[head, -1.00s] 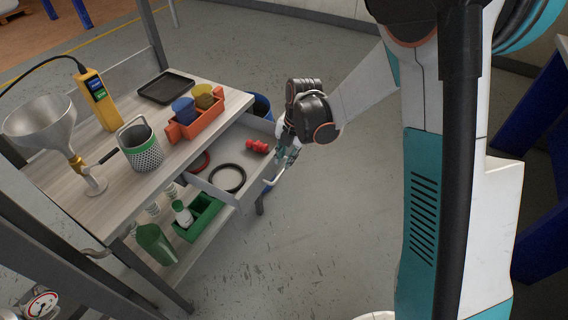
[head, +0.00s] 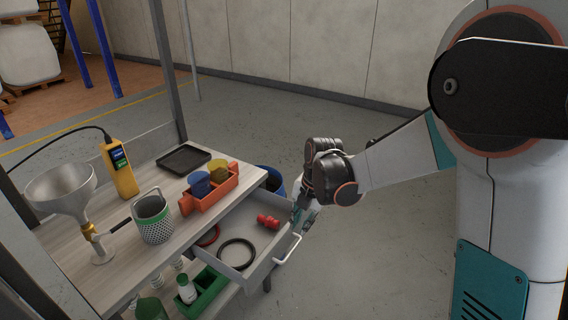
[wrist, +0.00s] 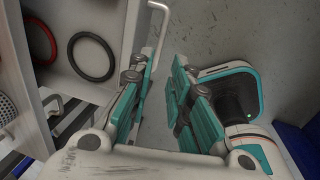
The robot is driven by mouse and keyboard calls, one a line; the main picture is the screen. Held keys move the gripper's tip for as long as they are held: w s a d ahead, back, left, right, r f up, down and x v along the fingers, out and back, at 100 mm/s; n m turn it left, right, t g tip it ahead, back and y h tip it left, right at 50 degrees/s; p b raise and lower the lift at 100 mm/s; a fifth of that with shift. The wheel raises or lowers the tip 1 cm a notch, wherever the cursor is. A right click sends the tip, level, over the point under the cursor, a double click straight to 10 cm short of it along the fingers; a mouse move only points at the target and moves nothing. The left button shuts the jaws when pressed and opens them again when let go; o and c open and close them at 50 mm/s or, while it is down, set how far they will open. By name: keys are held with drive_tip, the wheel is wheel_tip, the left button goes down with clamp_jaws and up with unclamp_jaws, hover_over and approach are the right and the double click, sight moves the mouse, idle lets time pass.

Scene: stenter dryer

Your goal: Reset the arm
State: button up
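My gripper (head: 300,214) is beside the front of the open drawer (head: 262,262), near its white handle (head: 289,250). In the wrist view my gripper (wrist: 160,98) has its teal finger pads apart, with grey floor between them and nothing held. The drawer handle (wrist: 158,30) lies just beyond the left finger there, and I see no grip on it. My arm reaches in from the right in the head view, and the wrist hides part of the drawer's far corner.
The drawer holds a black ring (head: 237,254), a red ring (head: 208,236) and a red fitting (head: 268,221). The tabletop carries a funnel (head: 66,190), a yellow meter (head: 119,168), a mesh cup (head: 153,218), a black tray (head: 184,159) and an orange bin (head: 211,192). Floor to the right is clear.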

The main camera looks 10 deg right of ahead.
drive_tip(key=s+d+r+m+t, duration=0.2)
drive_tip(key=s+d+r+m, duration=0.1)
drive_tip(key=s+r+m, duration=0.2)
drive_tip(key=s+d+r+m+t+h, duration=0.1)
drive_tip(key=s+d+r+m+t, duration=0.1)
drive_tip(key=s+m, duration=0.8)
drive_tip(key=s+d+r+m+t, duration=0.1)
drive_tip(key=s+d+r+m, duration=0.3)
drive_tip(key=m, duration=0.9)
drive_tip(key=s+r, duration=0.3)
drive_tip(key=s, duration=0.1)
drive_tip(key=shift+r+m+t+h, duration=0.3)
drive_tip(key=shift+t+h, duration=0.1)
